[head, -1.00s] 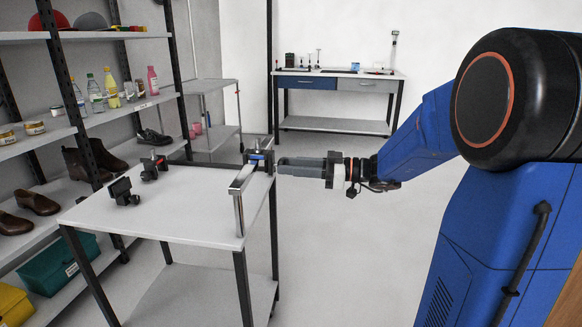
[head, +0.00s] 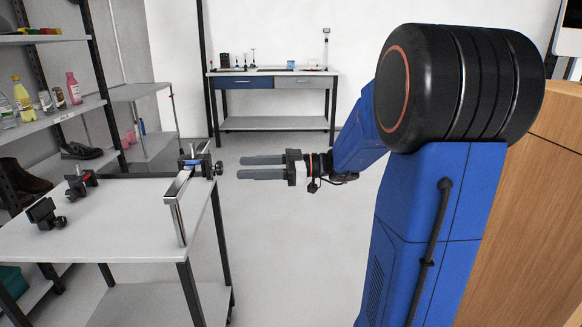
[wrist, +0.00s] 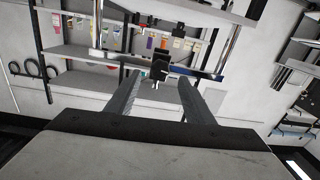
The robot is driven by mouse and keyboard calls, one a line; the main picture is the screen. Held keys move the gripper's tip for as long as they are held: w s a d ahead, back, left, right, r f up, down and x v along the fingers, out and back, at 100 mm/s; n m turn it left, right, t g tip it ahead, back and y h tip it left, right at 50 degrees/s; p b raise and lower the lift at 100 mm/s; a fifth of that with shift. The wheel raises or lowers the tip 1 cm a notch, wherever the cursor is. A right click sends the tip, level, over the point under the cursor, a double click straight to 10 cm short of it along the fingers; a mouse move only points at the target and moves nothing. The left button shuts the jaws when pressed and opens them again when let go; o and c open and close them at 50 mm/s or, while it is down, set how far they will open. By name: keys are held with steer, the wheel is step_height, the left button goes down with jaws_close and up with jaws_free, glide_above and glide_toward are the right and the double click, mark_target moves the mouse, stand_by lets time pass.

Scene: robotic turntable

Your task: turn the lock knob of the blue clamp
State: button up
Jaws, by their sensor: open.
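The blue clamp (head: 194,161) sits on a metal bar at the right edge of the white table. Its dark round lock knob (head: 218,168) sticks out to the right, towards my gripper. My gripper (head: 243,167) is open and empty, level with the knob and a short gap to its right. In the wrist view the dark knob (wrist: 158,70) shows between and beyond the two open fingers. I cannot make out its turn angle.
A red-and-black clamp (head: 80,183) and a black clamp (head: 46,213) stand on the white table (head: 110,225). A shelf with bottles (head: 50,112) is at the left. The floor right of the table is clear; a wooden cabinet (head: 525,220) is at the far right.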

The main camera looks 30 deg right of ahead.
steer(key=v, duration=1.1)
steer(key=shift+d, duration=0.3)
